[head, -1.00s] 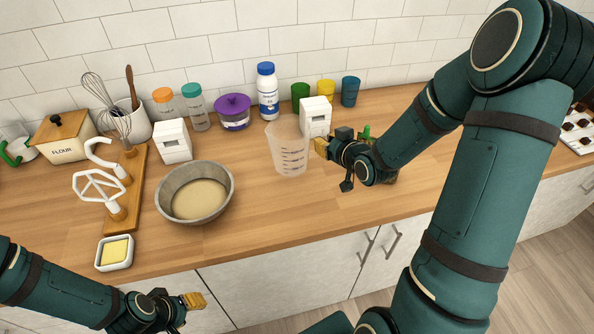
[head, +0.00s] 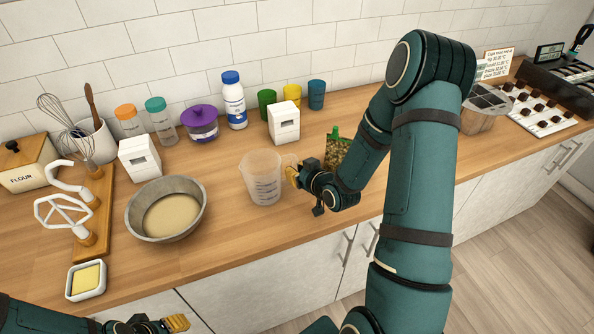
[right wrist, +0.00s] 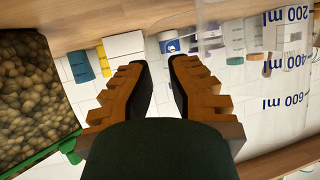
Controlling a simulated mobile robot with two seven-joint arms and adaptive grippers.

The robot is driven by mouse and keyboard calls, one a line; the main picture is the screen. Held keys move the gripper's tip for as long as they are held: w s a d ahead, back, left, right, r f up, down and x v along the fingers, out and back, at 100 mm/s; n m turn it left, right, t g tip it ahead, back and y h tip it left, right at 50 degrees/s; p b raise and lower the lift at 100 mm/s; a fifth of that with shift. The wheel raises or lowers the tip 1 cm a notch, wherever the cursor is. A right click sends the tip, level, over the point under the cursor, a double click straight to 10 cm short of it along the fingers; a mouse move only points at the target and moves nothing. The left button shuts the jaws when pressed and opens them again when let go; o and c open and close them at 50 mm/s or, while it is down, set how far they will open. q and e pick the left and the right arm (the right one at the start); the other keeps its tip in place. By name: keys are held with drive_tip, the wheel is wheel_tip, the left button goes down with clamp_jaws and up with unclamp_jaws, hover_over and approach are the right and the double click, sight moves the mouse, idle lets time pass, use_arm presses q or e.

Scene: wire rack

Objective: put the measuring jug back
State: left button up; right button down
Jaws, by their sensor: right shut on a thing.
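The clear measuring jug (head: 261,180) with grey markings is upright over the middle of the counter, right of the mixing bowl. My right gripper (head: 291,172) is at its right side, shut on it, apparently at the clear handle, which is hard to make out. In the right wrist view the jug's blue numbers (right wrist: 288,60) show at the right, beside my right gripper's fingers (right wrist: 163,75). Whether the jug's base touches the wood cannot be told. My left gripper (head: 176,323) is low at the bottom edge, away from everything; its jaw opening is unclear.
A metal bowl (head: 195,217) of batter stands left of the jug. A green-topped container (head: 337,152) is close behind my right gripper. The counter (head: 238,240) in front of the jug is clear.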

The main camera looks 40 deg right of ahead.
drive_tip(key=c, duration=1.1)
unclamp_jaws()
drive_tip(key=shift+p+v, duration=4.2)
drive_tip(key=shift+v, duration=1.8)
